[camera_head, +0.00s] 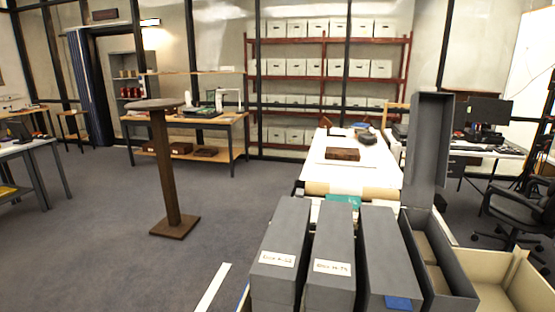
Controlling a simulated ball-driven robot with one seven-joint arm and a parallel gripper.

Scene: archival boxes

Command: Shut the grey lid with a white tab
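A grey archival box (452,283) stands open at the right end of a row of boxes, with tan contents inside. Its grey lid (430,140) stands upright at the far end, its hollow inner side facing me. I cannot see a white tab on this lid. Two shut grey boxes carry white labels with handwriting, the left one (284,232) and the middle one (333,240). A third shut grey box (382,245) has a blue tab (398,303) at its near end. My gripper is not in view.
An open beige box (528,287) is right of the open grey box. Behind the row is a white-topped table (375,178) with a brown box (342,154). A round-topped pedestal (165,160) stands left. An office chair (510,215) is at right.

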